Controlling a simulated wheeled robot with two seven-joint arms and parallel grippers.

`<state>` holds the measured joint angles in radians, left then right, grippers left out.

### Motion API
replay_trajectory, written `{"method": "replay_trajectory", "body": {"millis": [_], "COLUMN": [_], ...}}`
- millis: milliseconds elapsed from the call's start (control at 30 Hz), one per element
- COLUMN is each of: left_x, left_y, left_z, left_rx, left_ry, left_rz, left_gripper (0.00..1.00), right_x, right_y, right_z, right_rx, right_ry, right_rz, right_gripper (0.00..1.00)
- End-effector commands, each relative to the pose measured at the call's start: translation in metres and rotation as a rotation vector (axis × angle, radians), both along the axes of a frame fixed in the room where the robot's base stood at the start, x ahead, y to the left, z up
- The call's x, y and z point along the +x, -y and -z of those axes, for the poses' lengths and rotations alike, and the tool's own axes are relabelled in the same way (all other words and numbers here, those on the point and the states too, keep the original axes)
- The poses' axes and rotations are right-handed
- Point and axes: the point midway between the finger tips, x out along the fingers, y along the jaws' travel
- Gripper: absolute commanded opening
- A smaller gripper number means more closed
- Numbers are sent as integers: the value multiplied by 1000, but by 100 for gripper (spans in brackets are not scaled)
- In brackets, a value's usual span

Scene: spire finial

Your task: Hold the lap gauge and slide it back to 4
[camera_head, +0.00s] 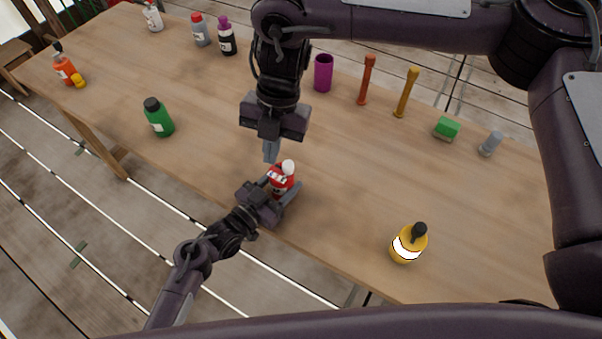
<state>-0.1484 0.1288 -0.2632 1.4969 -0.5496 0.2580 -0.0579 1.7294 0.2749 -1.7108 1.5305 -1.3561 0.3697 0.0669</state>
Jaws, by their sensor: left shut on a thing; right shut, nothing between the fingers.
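A small red object with a white round top and a white label (280,178) stands near the front edge of the wooden table (340,200). It looks like a bottle; I cannot make out a scale or numbers on it. My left gripper (284,193) is shut on the red object, low on its body. My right gripper (270,152) is shut and empty, pointing down just above and behind the white top. I cannot tell whether its fingertips touch the top. Nothing in view is clearly a lap gauge.
A yellow bottle (408,243) stands at the front right, a green bottle (158,117) to the left. Along the back are a purple cup (323,73), a red peg (366,80), a yellow peg (406,93), a green sponge-like block (446,129) and several bottles. The table's middle right is clear.

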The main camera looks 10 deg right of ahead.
Motion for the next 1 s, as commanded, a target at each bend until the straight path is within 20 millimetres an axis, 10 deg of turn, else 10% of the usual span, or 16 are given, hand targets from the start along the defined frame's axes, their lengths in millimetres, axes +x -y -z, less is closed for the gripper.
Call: {"method": "replay_trajectory", "body": {"millis": [467, 1000], "left_x": [0, 0], "left_y": [0, 0], "left_z": [0, 0], "left_rx": [0, 0], "left_ry": [0, 0], "left_rz": [0, 0], "left_gripper": [26, 26], "right_x": [-42, -25], "right_y": [-29, 107], "right_z": [16, 72], "right_rx": [822, 1375], "right_ry": [-244, 202], "right_rz": [-206, -50], "right_gripper": [0, 0]}}
